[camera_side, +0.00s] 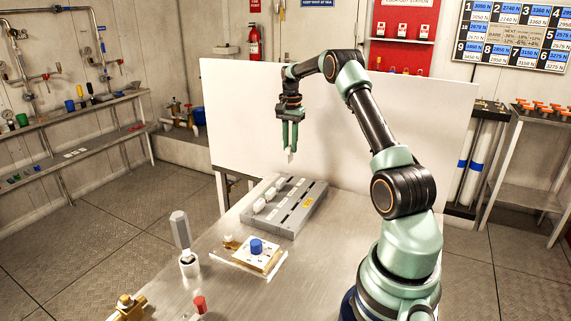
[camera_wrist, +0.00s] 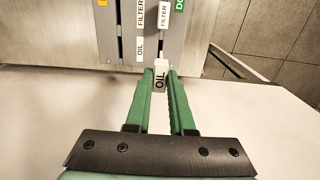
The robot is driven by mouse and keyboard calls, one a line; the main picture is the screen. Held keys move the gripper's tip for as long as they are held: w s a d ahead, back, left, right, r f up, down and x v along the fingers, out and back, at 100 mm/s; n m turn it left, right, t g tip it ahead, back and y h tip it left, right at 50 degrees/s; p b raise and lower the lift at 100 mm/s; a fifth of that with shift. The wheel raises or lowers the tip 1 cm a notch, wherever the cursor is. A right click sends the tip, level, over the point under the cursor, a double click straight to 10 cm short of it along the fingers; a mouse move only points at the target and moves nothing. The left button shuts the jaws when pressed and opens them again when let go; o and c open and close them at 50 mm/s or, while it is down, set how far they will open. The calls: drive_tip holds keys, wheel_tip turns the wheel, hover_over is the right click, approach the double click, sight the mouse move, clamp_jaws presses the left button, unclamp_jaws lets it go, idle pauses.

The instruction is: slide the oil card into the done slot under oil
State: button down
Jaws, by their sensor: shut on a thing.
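My gripper (camera_side: 290,147) is shut on the small white oil card (camera_wrist: 160,80), whose black OIL lettering shows between the green fingertips in the wrist view. In the side view the card's white lower end (camera_side: 291,157) sticks out below the fingers. The card hangs in the air above the far end of the grey slotted board (camera_side: 285,225), apart from it. The board also shows at the top of the wrist view (camera_wrist: 80,40), with an OIL label (camera_wrist: 140,48), FILTER labels and a partly cut-off green label starting DO (camera_wrist: 180,5). The done slot under oil cannot be made out clearly.
Several white pieces (camera_side: 259,206) stand along the board's left side, and a yellow label (camera_side: 308,202) is on its right. A plate with a blue knob (camera_side: 256,246), a grey-handled tool (camera_side: 181,232) and a red-capped item (camera_side: 199,304) are nearer. A white panel (camera_side: 235,110) stands behind.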

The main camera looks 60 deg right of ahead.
sight(290, 158)
drive_tip(key=shift+f, duration=2.6)
drive_tip(key=shift+f, duration=1.8)
drive_tip(key=c, duration=0.7)
unclamp_jaws()
wheel_tip(290, 158, up, 11)
drive_tip(key=shift+r, duration=0.5)
